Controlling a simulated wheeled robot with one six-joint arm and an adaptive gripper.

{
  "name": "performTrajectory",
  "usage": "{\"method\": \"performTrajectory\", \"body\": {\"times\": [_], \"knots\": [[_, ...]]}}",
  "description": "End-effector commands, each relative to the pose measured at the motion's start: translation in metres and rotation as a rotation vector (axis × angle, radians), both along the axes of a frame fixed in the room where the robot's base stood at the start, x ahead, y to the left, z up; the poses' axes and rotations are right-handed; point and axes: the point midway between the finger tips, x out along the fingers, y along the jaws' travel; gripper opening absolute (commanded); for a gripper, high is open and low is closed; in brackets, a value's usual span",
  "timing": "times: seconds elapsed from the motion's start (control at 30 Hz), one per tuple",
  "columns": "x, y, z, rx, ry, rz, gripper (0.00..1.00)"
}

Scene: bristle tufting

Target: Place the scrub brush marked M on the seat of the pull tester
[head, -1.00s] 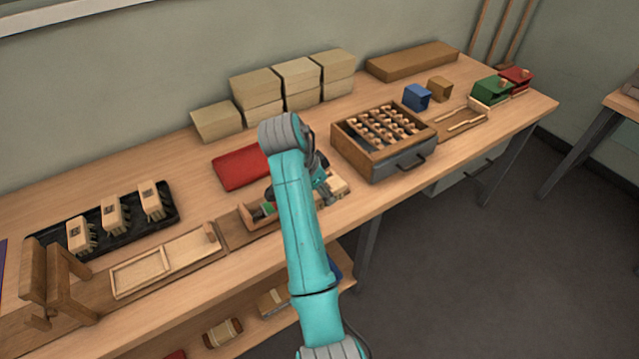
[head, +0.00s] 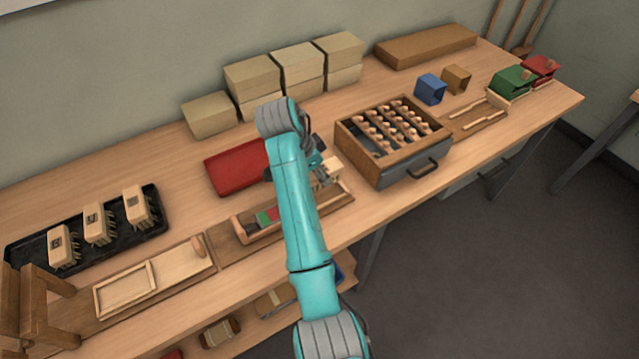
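The pull tester, seemingly the low wooden fixture with green and red patches (head: 268,216), lies on the bench at mid-picture, partly behind my arm. A pale, brush-like block (head: 328,171) is at its right end, beside my gripper (head: 318,158). Whether it rests there or is held is unclear, and no mark on it is legible. My gripper is small and mostly hidden by my teal arm, so its fingers cannot be read. Three pale scrub brushes (head: 96,222) stand on the black tray (head: 28,264) at left. Their dark marks are too small to read.
A red mat (head: 231,168) lies behind the tester. A wooden box of knobbed pieces (head: 403,158) stands to its right. Pale blocks (head: 252,78) are stacked at the back. A wooden stand (head: 35,310) and framed board (head: 125,290) are at front left.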

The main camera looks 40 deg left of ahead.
Motion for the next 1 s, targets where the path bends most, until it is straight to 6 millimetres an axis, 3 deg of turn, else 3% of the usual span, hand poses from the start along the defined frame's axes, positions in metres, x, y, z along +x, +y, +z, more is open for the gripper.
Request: {"method": "performTrajectory", "body": {"times": [0.4,0.77,0.8,0.9,1.0], "knots": [[0.000,0.000,-0.049,0.000,0.000,0.000,0.15],[0.000,0.000,-0.053,0.000,0.000,-0.001,0.15],[0.000,0.000,-0.053,0.000,0.000,-0.001,0.52],[0.000,0.000,-0.053,0.000,0.000,-0.001,0.72],[0.000,0.000,-0.053,0.000,0.000,-0.001,0.72]]}}
